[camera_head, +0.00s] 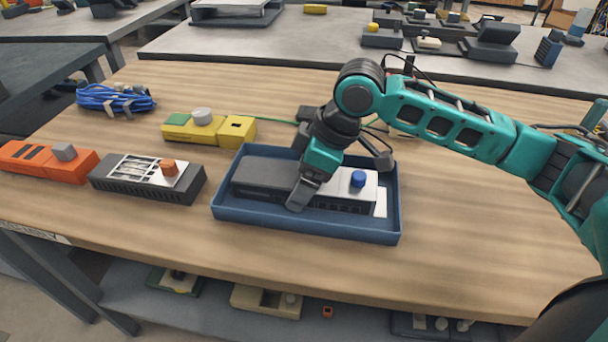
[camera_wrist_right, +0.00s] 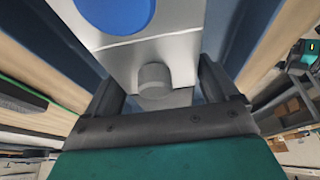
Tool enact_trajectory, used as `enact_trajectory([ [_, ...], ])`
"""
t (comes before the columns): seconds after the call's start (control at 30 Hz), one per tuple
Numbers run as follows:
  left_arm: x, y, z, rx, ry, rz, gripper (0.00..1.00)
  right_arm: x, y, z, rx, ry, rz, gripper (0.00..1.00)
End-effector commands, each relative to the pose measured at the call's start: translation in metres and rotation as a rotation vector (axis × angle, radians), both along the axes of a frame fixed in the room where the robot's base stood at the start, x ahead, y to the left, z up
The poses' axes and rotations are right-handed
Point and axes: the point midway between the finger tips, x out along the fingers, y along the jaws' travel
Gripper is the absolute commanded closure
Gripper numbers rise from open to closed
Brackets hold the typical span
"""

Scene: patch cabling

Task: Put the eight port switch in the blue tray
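A dark, long switch (camera_head: 262,174) with a silver top plate and a round blue knob lies in the blue tray (camera_head: 228,213). A row of small ports shows along its front; I cannot count them. My right gripper (camera_head: 302,190) reaches down over the switch's middle, with one finger in front of its front face. In the right wrist view, the two fingers (camera_wrist_right: 162,88) stand apart on either side of the silver plate (camera_wrist_right: 183,52), with a grey knob between them. Whether they press on the switch is unclear. My left gripper is not in view.
Left of the tray is a black box (camera_head: 122,188) with a slotted silver plate and orange knob, then an orange device (camera_head: 32,160). Behind are a yellow device (camera_head: 190,132) and coiled blue cable (camera_head: 117,98). The table's right side is clear beneath my arm.

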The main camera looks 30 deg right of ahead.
Motion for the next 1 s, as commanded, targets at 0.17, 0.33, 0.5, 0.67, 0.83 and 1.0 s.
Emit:
enact_trajectory([
  [0.17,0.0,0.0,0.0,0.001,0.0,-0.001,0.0,0.0,0.0,0.0,0.001,-0.001,0.0,0.0],
  [0.33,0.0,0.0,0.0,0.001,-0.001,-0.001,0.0,0.0,0.0,0.001,0.001,-0.001,0.001,0.0],
  [0.5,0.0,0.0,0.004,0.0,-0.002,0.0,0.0,-0.002,-0.003,0.015,0.0,-0.003,-0.001,0.0],
  [0.67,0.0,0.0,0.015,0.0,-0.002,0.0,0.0,-0.009,-0.013,0.045,0.0,-0.005,-0.002,0.0],
  [0.83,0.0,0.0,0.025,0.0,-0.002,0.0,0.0,-0.017,-0.024,0.079,0.0,-0.004,-0.002,0.0],
  [1.0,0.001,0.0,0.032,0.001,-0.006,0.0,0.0,-0.024,-0.033,0.104,0.0,-0.003,-0.002,0.0],
])
